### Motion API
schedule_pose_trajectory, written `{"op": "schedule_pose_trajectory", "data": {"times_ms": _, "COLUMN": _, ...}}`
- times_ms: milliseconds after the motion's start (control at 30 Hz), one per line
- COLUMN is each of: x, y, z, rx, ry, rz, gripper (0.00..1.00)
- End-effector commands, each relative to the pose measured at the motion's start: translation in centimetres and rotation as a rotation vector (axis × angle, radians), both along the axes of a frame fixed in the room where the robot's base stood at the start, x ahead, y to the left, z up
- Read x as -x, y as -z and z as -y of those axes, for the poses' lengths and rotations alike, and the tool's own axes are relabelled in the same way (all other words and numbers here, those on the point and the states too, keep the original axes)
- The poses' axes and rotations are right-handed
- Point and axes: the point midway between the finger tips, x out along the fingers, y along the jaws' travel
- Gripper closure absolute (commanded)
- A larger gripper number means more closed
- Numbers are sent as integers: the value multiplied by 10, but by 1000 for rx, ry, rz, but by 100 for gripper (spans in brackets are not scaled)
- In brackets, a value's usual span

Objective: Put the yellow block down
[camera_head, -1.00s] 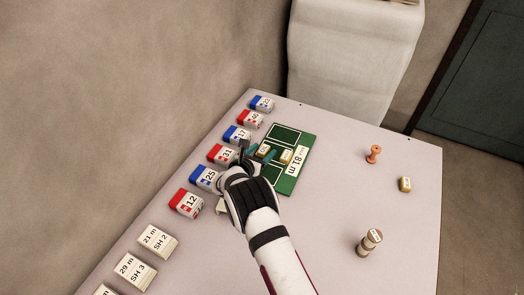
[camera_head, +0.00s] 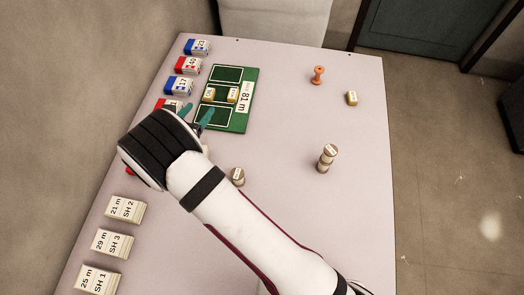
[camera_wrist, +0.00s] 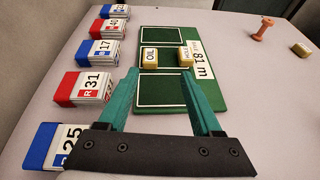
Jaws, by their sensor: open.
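Two small yellow blocks stand on the green board (camera_head: 243,119). The left block (camera_head: 209,93) reads OIL in the wrist view (camera_wrist: 150,57). The right block (camera_head: 232,95) also shows in the wrist view (camera_wrist: 185,56), next to the board's 81 m label. A third yellow block (camera_head: 351,98) lies apart on the right of the table. My gripper (camera_head: 197,112) is open and empty, its teal fingers (camera_wrist: 158,78) apart over the near part of the board. In the wrist view the two blocks are beyond the fingertips, untouched.
Red and blue numbered card stacks (camera_head: 179,86) line the left side. White SH card stacks (camera_head: 111,242) are at front left. An orange peg (camera_head: 317,75) and round wooden pieces (camera_head: 327,158) stand on the right. The right side of the table (camera_head: 360,190) is mostly clear.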

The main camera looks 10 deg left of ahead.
Motion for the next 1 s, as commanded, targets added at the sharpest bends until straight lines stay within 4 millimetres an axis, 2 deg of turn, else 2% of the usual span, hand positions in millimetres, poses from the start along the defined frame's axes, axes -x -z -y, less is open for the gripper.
{"op": "schedule_pose_trajectory", "data": {"times_ms": 67, "x": -19, "y": -31, "z": 48, "rx": -108, "ry": 194, "rz": -6, "gripper": 34}}
{"op": "schedule_pose_trajectory", "data": {"times_ms": 100, "x": -26, "y": -53, "z": 90, "rx": -201, "ry": 360, "rz": -9, "gripper": 34}}
{"op": "schedule_pose_trajectory", "data": {"times_ms": 167, "x": -24, "y": -87, "z": 168, "rx": -377, "ry": 669, "rz": -6, "gripper": 34}}
{"op": "schedule_pose_trajectory", "data": {"times_ms": 200, "x": -10, "y": -107, "z": 222, "rx": -510, "ry": 898, "rz": 6, "gripper": 34}}
{"op": "schedule_pose_trajectory", "data": {"times_ms": 267, "x": 30, "y": -131, "z": 295, "rx": -730, "ry": 1265, "rz": 39, "gripper": 34}}
{"op": "schedule_pose_trajectory", "data": {"times_ms": 300, "x": 70, "y": -142, "z": 335, "rx": -891, "ry": 1532, "rz": 72, "gripper": 34}}
{"op": "schedule_pose_trajectory", "data": {"times_ms": 333, "x": 103, "y": -148, "z": 357, "rx": -1015, "ry": 1731, "rz": 102, "gripper": 34}}
{"op": "schedule_pose_trajectory", "data": {"times_ms": 400, "x": 175, "y": -153, "z": 377, "rx": -1282, "ry": 2148, "rz": 171, "gripper": 34}}
{"op": "schedule_pose_trajectory", "data": {"times_ms": 467, "x": 222, "y": -154, "z": 372, "rx": -1477, "ry": 2447, "rz": 219, "gripper": 34}}
{"op": "schedule_pose_trajectory", "data": {"times_ms": 500, "x": 244, "y": -154, "z": 363, "rx": -1587, "ry": 2612, "rz": 243, "gripper": 34}}
{"op": "schedule_pose_trajectory", "data": {"times_ms": 533, "x": 256, "y": -155, "z": 355, "rx": 1605, "ry": -2632, "rz": -248, "gripper": 34}}
{"op": "schedule_pose_trajectory", "data": {"times_ms": 600, "x": 273, "y": -155, "z": 340, "rx": 1503, "ry": -2444, "rz": -228, "gripper": 34}}
{"op": "schedule_pose_trajectory", "data": {"times_ms": 700, "x": 282, "y": -156, "z": 327, "rx": 1432, "ry": -2319, "rz": -208, "gripper": 34}}
{"op": "schedule_pose_trajectory", "data": {"times_ms": 1000, "x": 282, "y": -157, "z": 325, "rx": 1423, "ry": -2309, "rz": -201, "gripper": 34}}
